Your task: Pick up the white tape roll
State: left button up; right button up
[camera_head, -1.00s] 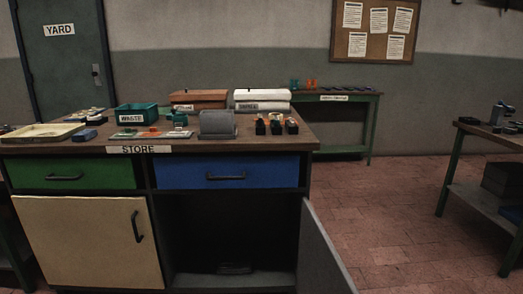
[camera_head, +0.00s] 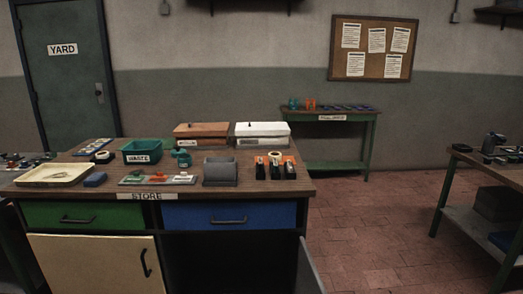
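Neither of my grippers is in view. A small pale cream, roll-like thing (camera_head: 275,158) sits in the middle of a black holder with orange parts (camera_head: 276,170), at the right end of the store counter (camera_head: 225,192). It may be the white tape roll, but it is too small to be sure. I cannot tell whether that is a tape roll.
A grey upright holder (camera_head: 220,172), a white box (camera_head: 262,130) and a brown box (camera_head: 201,131) stand on the counter. A cream tray (camera_head: 55,174) lies at left. A cupboard door (camera_head: 311,272) hangs open at the front. Red floor (camera_head: 360,215) is clear to the right.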

aim_at(103, 156)
jog(key=l+u, duration=0.2)
jog(key=l, duration=0.35)
jog(key=l+u, duration=0.15)
jog(key=l, duration=0.4)
jog(key=l+u, duration=0.2)
jog(key=l, duration=0.35)
jog(key=k+l+u, duration=0.15)
jog(key=l, duration=0.4)
jog(key=l+u, duration=0.2)
jog(key=l, duration=0.35)
jog(key=k+l+u, duration=0.15)
jog(key=l, duration=0.35)
jog(key=j+z, duration=0.3)
jog(key=j, duration=2)
jog(key=i+j+z, duration=0.2)
jog(key=i+j, duration=0.15)
jog(key=j, duration=0.25)
jog(key=i+j+z, duration=0.1)
jog(key=j, duration=0.25)
jog(key=i+j+z, duration=0.1)
jog(key=i+j, duration=0.25)
jog(key=j, duration=0.35)
jog(key=i+j+z, duration=0.15)
jog(key=j, duration=0.2)
jog(key=i+j+z, duration=0.1)
jog(key=j, duration=0.25)
